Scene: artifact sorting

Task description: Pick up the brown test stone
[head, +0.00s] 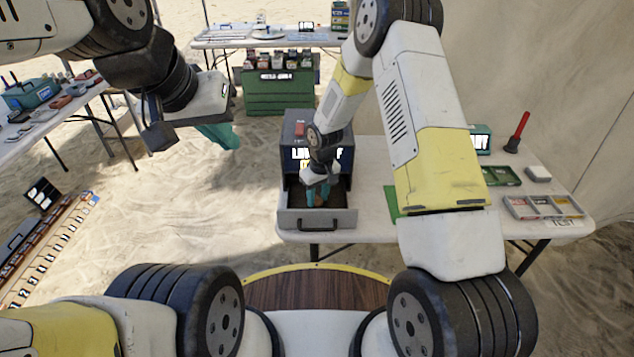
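My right gripper (317,193) points down into the open drawer of a dark grey machine on the table. Its teal fingers straddle a small brownish patch (318,200), which looks like the brown test stone. The stone is mostly hidden by the fingers, and I cannot tell whether they are closed on it. The drawer (318,217) is pulled out towards me, with a dark handle on its front. My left gripper (218,136) hangs over the sand at left, away from the tables. Its teal fingers are partly hidden by its own wrist, so its opening is unclear.
The machine (297,128) stands at the left end of the white table (372,180). To the right are a green tray (500,176), a compartment tray (543,207) and a red-handled tool (517,131). A green crate (279,95) stands behind. Open sand lies left.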

